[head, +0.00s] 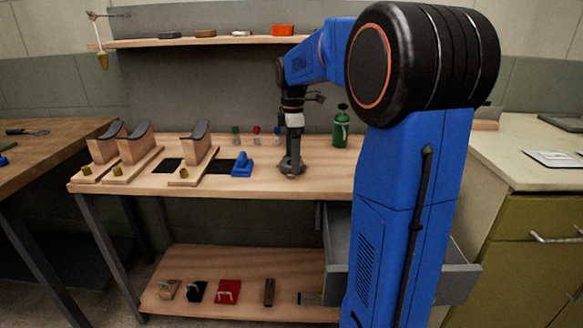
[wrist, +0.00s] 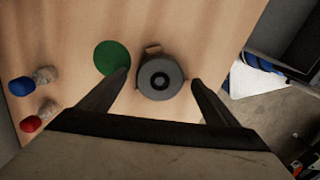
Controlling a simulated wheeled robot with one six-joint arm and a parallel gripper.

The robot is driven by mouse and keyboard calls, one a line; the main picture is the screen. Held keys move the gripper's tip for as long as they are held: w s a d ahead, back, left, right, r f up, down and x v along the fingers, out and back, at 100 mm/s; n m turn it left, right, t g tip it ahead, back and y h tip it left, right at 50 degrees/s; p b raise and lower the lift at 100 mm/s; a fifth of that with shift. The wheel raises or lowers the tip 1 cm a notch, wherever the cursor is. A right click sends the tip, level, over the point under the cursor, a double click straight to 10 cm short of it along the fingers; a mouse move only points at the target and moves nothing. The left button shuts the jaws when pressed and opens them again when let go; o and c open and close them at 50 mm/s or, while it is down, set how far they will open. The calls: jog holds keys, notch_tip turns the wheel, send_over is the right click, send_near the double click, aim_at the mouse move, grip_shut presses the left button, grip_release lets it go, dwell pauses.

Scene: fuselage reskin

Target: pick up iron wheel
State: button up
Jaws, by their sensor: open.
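A grey round wheel (wrist: 170,91) with a dark ring at its centre lies on the wooden bench top in the wrist view; I take it for the iron wheel. A small brown piece shows at its upper edge. My gripper (wrist: 159,78) is open over it, one fingertip on each side, with a visible gap on both sides. In the head view my gripper (head: 291,165) points down close to the bench top (head: 325,178). The wheel is hidden or too small to make out there.
A green bottle (head: 341,127) stands behind and right of my gripper; a green round shape (wrist: 112,57) is near the left fingertip. Small blue (wrist: 20,86) and red (wrist: 30,124) vials stand nearby. A blue iron (head: 242,165) and wooden stands (head: 197,160) are left. A drawer (head: 338,250) is open below.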

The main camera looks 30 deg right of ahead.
jog(key=shift+f, duration=0.4)
jog(key=c, duration=1.7)
